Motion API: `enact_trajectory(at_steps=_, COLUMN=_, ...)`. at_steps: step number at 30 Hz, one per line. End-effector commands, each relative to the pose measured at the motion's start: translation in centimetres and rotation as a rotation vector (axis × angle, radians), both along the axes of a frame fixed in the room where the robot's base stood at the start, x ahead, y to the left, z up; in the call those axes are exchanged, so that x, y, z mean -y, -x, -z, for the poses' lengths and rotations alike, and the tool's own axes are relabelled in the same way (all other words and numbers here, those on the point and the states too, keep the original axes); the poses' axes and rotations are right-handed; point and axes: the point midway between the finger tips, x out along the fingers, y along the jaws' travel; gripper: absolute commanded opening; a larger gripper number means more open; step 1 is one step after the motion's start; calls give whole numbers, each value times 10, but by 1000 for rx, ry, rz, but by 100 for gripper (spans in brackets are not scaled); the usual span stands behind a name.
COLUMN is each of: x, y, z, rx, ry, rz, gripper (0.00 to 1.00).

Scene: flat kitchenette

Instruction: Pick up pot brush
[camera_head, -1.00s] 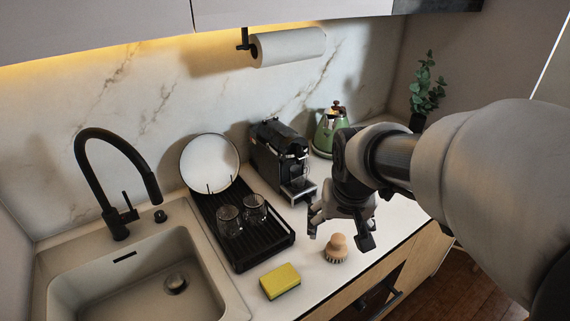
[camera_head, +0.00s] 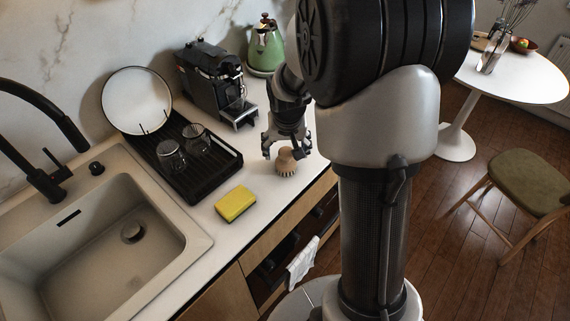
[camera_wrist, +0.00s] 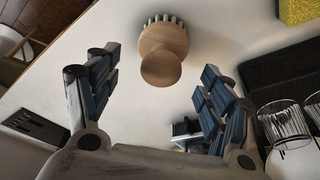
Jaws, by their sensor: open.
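The pot brush (camera_head: 286,163) has a round wooden knob and dark bristles. It stands on the white counter near the front edge, to the right of the yellow sponge. In the wrist view the brush (camera_wrist: 163,48) is at the top centre, knob toward the camera. My gripper (camera_head: 284,150) is just above and behind the brush in the head view. In the wrist view my gripper (camera_wrist: 160,78) has its two fingers spread wide, one on each side of the space below the brush. Nothing is between the fingertips except part of the knob's near side; I see no contact.
The yellow sponge (camera_head: 236,204) lies left of the brush. A black drying rack (camera_head: 213,187) with two glasses and a plate is behind it. A coffee machine (camera_head: 217,84) and green kettle (camera_head: 265,48) stand at the back. The sink (camera_head: 101,256) is at left.

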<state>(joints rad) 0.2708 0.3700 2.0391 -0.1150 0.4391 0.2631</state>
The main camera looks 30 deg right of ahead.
Motion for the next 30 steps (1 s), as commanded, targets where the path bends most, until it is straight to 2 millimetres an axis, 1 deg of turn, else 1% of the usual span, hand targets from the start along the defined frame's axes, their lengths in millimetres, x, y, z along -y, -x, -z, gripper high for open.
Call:
enact_trajectory(at_steps=1, x=1, y=-1, z=5, rx=0, ry=0, rz=0, gripper=74)
enact_trajectory(at_steps=5, x=1, y=-2, z=9, rx=0, ry=0, rz=0, gripper=74)
enact_trajectory(at_steps=8, x=2, y=-3, z=18, rx=-1, ry=0, rz=0, gripper=74)
enact_trajectory(at_steps=12, x=3, y=-7, z=40, rx=-1, ry=1, rz=-1, gripper=74)
enact_trajectory(at_steps=16, x=6, y=-12, z=56, rx=-1, ry=0, rz=0, gripper=74)
enact_trajectory(at_steps=18, x=6, y=-13, z=58, rx=1, ry=0, rz=0, gripper=74)
enact_trajectory(at_steps=24, x=6, y=-13, z=57, rx=1, ry=0, rz=0, gripper=73)
enact_trajectory(at_steps=30, x=6, y=-13, z=57, rx=0, ry=0, rz=0, gripper=60)
